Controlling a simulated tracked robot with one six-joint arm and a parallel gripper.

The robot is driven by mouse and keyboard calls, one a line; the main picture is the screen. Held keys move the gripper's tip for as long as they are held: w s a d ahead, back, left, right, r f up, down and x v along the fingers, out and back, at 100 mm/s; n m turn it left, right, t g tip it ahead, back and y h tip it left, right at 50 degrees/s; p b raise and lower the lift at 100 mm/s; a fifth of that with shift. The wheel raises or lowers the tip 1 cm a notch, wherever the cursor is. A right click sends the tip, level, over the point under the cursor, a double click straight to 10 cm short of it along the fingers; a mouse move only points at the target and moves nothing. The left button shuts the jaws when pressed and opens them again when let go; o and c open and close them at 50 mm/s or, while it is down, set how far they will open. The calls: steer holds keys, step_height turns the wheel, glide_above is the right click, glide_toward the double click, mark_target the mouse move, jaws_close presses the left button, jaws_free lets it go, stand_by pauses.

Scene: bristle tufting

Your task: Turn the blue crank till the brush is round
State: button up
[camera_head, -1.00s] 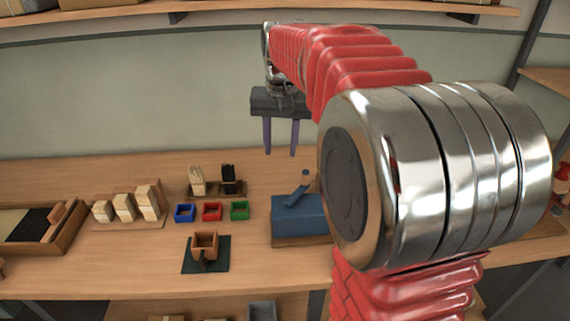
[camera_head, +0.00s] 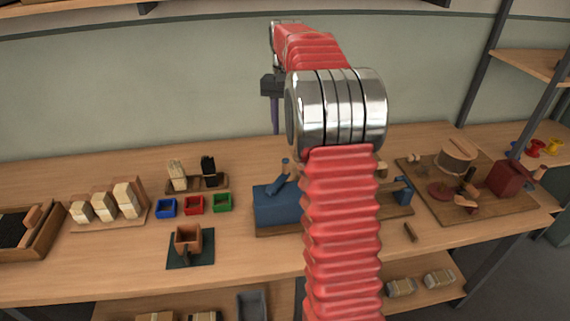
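A blue block-shaped machine (camera_head: 278,208) stands on a wooden base on the bench, left of my arm. A slanted blue lever (camera_head: 277,186) with a round knob (camera_head: 286,161) rises from its top; it looks like the crank, but I cannot be sure. A smaller blue upright part (camera_head: 403,190) shows right of my arm. My red arm hides the middle between them, and I cannot make out the brush. My gripper (camera_head: 276,117) hangs above and behind the machine, apart from it. One purple finger shows, set off to the side of the gripper body; the other is hidden behind my metal joint.
Blue (camera_head: 166,208), red (camera_head: 194,205) and green (camera_head: 222,203) bins stand at left, near light (camera_head: 176,171) and black (camera_head: 209,165) bristle bundles, wooden blocks (camera_head: 127,196) and a brown cup (camera_head: 188,239). A board (camera_head: 424,203) with a drum (camera_head: 457,157) and red box (camera_head: 505,178) lies at right.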

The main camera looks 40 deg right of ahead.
mark_target(286, 159)
step_height(286, 159, down, 14)
steer(key=shift+r, duration=0.1)
stand_by(0.9)
steer(key=shift+c, duration=0.4)
jaws_close()
